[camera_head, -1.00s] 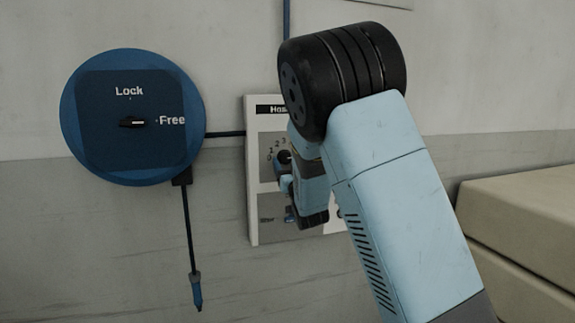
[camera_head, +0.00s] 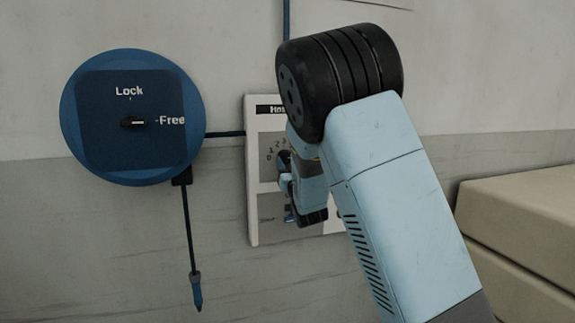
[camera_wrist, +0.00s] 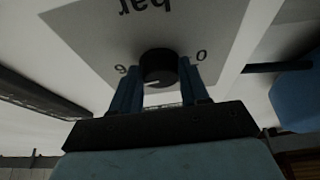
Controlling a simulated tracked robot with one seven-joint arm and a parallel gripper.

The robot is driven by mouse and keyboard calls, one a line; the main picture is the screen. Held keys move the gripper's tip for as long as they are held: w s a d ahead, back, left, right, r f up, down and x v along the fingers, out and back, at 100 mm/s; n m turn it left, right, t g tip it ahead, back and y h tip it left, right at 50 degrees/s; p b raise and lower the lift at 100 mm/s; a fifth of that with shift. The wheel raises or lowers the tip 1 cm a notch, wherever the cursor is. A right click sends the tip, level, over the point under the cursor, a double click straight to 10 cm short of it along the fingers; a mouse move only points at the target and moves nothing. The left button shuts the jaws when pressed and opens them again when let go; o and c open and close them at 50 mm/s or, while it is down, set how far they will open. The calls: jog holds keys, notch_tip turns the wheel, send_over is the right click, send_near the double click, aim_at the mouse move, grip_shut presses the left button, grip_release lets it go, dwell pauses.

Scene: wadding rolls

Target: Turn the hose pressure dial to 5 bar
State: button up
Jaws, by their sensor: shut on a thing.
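The hose pressure dial is a black round knob (camera_wrist: 158,66) on a grey scale plate. In the wrist view the plate is upside down, with "bar" above the knob, a 6 to its left and a 0 to its right. A white mark shows low on the knob, slanting toward the lower left. The numbers between 0 and 6 are mostly hidden there. My gripper (camera_wrist: 160,80) has a blue finger on each side of the knob and is shut on it. In the head view my gripper (camera_head: 285,172) is at the white panel (camera_head: 252,213), where my wrist covers much of the scale.
A round blue reel (camera_head: 84,168) marked "Lock" and "Free" hangs left of the panel, its pointer toward "Free". A short hose with a blue nozzle (camera_head: 195,290) hangs below it. Cream padded blocks (camera_head: 525,215) stand at the right. The wall between reel and panel is mostly clear.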

jog(key=shift+d+n+g+y, duration=0.15)
jog(key=shift+n+y, duration=0.2)
jog(key=shift+n, duration=0.4)
jog(key=shift+d+n+g+y, duration=0.15)
jog(key=shift+n+y, duration=0.2)
jog(key=shift+n, duration=0.4)
jog(key=shift+a+n+g+y, duration=0.15)
jog(key=shift+n+y, duration=0.3)
jog(key=shift+n, duration=0.45)
jog(key=shift+d+n+g+y, duration=0.1)
jog(key=shift+n+g+y, duration=0.25)
jog(key=shift+n, duration=0.55)
jog(key=o, duration=1.1)
jog(key=shift+c, duration=0.2)
jog(key=v, duration=1.3)
jog(key=shift+s+f, duration=0.2)
